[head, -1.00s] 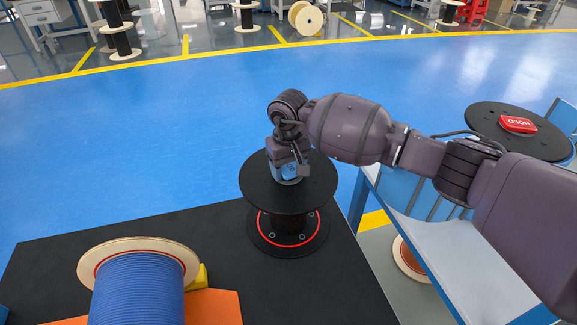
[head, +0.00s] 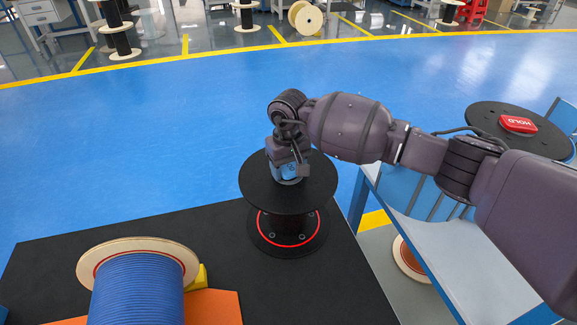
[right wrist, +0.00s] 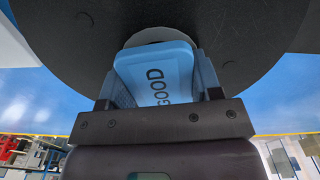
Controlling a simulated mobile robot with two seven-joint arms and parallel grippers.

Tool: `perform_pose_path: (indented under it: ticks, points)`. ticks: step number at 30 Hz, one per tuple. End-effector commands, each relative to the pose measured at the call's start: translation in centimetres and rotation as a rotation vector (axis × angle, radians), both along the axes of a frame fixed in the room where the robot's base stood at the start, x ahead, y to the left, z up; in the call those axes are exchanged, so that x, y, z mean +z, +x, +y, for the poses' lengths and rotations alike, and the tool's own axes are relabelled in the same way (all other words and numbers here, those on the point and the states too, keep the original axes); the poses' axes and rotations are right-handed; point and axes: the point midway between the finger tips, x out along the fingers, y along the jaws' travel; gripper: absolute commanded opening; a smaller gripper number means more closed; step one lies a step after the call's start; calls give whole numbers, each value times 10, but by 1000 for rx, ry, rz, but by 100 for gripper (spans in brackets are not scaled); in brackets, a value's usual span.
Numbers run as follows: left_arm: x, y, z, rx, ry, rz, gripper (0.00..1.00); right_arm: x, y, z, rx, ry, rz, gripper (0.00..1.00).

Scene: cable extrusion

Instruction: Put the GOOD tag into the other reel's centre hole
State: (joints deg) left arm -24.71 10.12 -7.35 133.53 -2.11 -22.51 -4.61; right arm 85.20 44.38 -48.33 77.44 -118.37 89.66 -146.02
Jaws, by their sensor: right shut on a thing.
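My right gripper (head: 288,175) points down over the middle of a black reel (head: 262,188) and is shut on the blue GOOD tag (right wrist: 152,75). In the right wrist view the tag sits between the two fingers, its dark lettering facing the camera. The tag's far end is at the pale centre hole (right wrist: 160,35) of the black flange and hides part of it. I cannot tell how far the tag's end is inside the hole. A red HOLD tag (head: 517,124) lies on another black reel (head: 486,118) at the right. My left gripper is not in view.
A wooden-flanged reel of blue cable (head: 138,290) lies on its side at the lower left, beside a yellow block (head: 201,277). The black reel stands on a dark mat (head: 215,228). A light-topped table (head: 440,240) is under my right arm. Blue floor beyond is clear.

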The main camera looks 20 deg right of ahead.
Motion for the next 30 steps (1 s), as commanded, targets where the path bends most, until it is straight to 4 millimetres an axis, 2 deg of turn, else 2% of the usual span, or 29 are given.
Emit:
perform_pose_path:
  ticks: [1,14,30]
  points:
    - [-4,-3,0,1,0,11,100,-20,-9,1,3,-3,33,35]
    - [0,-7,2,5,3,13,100,-6,-9,1,4,-5,31,35]
    - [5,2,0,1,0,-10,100,6,-5,-1,2,-4,16,35]
